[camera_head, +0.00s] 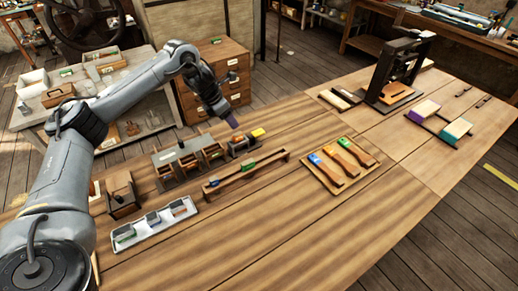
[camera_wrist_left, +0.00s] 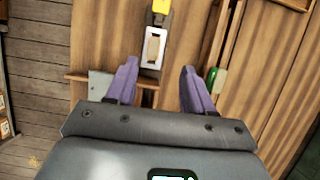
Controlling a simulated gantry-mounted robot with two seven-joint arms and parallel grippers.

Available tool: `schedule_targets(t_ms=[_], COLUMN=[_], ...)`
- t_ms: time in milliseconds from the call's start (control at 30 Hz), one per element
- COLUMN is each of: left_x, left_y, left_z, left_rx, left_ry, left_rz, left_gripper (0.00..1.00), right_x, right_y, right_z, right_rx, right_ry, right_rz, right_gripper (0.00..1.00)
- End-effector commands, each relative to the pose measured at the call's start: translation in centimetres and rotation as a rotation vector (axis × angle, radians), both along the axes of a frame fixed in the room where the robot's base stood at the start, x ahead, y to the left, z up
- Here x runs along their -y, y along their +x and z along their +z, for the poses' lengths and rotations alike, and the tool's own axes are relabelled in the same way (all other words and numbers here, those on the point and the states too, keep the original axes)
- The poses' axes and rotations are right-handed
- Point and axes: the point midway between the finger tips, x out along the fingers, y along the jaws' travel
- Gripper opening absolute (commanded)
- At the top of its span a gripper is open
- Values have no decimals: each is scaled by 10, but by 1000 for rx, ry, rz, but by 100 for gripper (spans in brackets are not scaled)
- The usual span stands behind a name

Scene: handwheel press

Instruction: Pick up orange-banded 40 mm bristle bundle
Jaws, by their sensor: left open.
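My left gripper (camera_head: 232,122) hangs above the far edge of the workbench, just beyond a small dark holder (camera_head: 238,146) with a yellow piece (camera_head: 258,133) at its end. In the left wrist view its two purple fingers (camera_wrist_left: 158,88) are apart with nothing held between them. Ahead of the fingers are a pale-framed slot with a light wooden piece (camera_wrist_left: 153,48) and the yellow piece (camera_wrist_left: 161,7). A compartment rack (camera_head: 168,155) stands left of the holder. I cannot make out an orange band on any bundle. My right gripper is not in view.
A long narrow rack (camera_head: 222,186) with green pieces lies nearer. A white tray (camera_head: 122,241) of blocks sits front left. A board (camera_head: 318,181) holds coloured handles. A black press (camera_head: 386,75) stands at the back right. The near middle of the bench is clear.

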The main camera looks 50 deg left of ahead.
Motion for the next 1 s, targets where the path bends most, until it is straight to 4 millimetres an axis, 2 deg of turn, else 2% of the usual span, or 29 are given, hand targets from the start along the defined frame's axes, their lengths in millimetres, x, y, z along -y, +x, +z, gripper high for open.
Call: schedule_targets(t_ms=[33,200,500,767,1000], left_x=[-10,-21,-19,-18,-16], left_y=[-7,-15,-1,3,10], left_z=[-1,-7,-41,-55,-85], left_rx=[-2,-15,-15,-14,-15], left_ry=[-4,-14,-14,-13,-14], left_rz=[2,-5,-7,-7,-6], left_gripper=[52,52,52,52,52], right_x=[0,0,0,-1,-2], right_y=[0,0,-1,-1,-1], right_z=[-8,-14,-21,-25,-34], right_rx=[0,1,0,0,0], right_ry=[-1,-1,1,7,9], right_rz=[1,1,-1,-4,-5], right_gripper=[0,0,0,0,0])
